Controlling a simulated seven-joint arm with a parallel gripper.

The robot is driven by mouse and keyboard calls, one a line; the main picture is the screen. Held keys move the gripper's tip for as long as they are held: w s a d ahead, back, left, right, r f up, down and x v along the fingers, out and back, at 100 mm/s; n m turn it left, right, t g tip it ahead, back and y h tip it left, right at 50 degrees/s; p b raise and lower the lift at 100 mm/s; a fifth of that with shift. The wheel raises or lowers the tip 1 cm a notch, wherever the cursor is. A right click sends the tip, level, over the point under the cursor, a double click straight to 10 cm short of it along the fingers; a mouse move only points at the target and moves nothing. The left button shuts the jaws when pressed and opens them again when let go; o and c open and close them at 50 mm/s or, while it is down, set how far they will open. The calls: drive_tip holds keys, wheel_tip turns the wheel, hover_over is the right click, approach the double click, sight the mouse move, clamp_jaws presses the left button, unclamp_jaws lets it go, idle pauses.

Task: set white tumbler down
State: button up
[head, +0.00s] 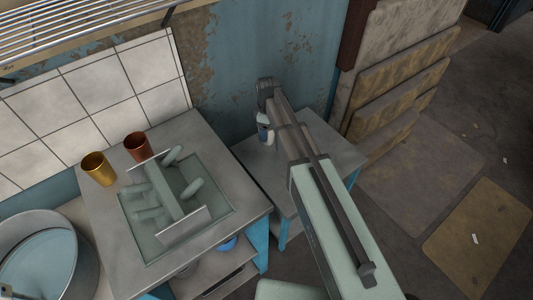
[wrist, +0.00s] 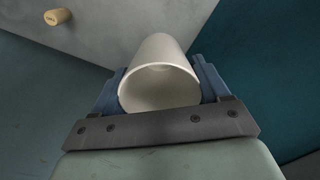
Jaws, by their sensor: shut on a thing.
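The white tumbler (wrist: 160,52) is between the two blue fingers of my gripper (wrist: 158,75) in the wrist view. Its open mouth faces the wrist camera, and my gripper is shut on its sides. In the head view the tumbler (head: 262,119) shows as a small pale patch at the far end of my arm, near the back left of the small grey side table (head: 338,147). My arm hides much of that table. I cannot tell whether the tumbler touches the tabletop.
Left of the side table, a grey counter (head: 105,225) holds a gold cup (head: 98,169), a copper cup (head: 138,147) and a tray (head: 218,231) of pale green pieces. A large metal pot (head: 85,258) stands at the lower left. A small tan cylinder (wrist: 57,17) shows in the wrist view.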

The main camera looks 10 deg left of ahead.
drive_tip(key=shift+m, duration=0.4)
drive_tip(key=f, duration=0.1)
drive_tip(key=w+f, duration=0.1)
drive_tip(key=f, duration=0.2)
drive_tip(key=shift+w+d, duration=0.2)
drive_tip(key=shift+d, duration=0.2)
drive_tip(key=shift+w+a+f+m, duration=0.35)
drive_tip(key=shift+w+f, duration=0.3)
drive_tip(key=shift+f, duration=1.15)
drive_tip(key=shift+w+a+f+m, duration=0.3)
drive_tip(key=shift+w+f, duration=0.35)
drive_tip(key=shift+f, duration=1.2)
drive_tip(key=shift+w+a+f+m, duration=0.3)
drive_tip(key=shift+w+f, duration=0.35)
drive_tip(key=shift+f, duration=1.15)
drive_tip(key=o, duration=1.1)
drive_tip(key=shift+f, duration=0.1)
wheel_tip(320, 180, up, 12)
drive_tip(key=shift+r, duration=0.15)
